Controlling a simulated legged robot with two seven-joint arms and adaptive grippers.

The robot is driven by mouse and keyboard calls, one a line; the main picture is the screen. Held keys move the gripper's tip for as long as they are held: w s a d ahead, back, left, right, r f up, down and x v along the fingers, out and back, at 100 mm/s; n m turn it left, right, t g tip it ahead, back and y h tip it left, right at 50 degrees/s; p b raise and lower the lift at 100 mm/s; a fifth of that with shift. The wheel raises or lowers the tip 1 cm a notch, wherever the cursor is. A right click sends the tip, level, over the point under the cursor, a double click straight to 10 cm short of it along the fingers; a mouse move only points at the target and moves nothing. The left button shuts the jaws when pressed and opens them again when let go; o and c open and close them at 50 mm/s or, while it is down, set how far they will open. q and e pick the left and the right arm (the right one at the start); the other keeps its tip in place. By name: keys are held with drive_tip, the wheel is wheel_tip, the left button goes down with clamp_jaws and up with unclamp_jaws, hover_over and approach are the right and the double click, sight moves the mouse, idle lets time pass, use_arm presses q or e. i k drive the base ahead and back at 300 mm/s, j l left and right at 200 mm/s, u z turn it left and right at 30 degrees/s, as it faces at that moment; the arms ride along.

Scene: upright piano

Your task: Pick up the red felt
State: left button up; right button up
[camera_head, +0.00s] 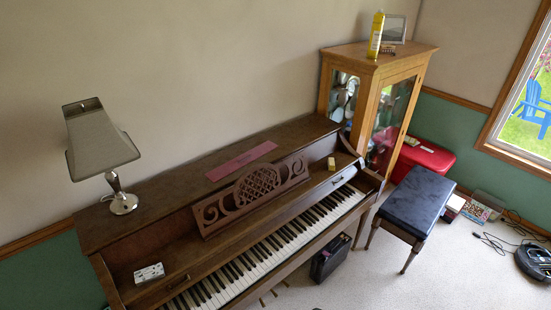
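The red felt (241,161) is a flat, dark red strip. It lies on the top of the upright piano (165,201), behind the carved music stand (252,193), and runs slightly slantwise. Nothing covers it in the head view. Neither of my grippers shows in the head view.
A lamp (101,147) stands on the piano top at the left. A white device (149,273) and a small yellow box (331,163) sit on the piano's ledge. A wooden glass cabinet (372,62) stands right of the piano, with a dark bench (424,200) before it.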

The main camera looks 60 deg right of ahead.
sight(215, 174)
drive_tip(key=j+z, duration=0.1)
drive_tip(key=z, duration=2.2)
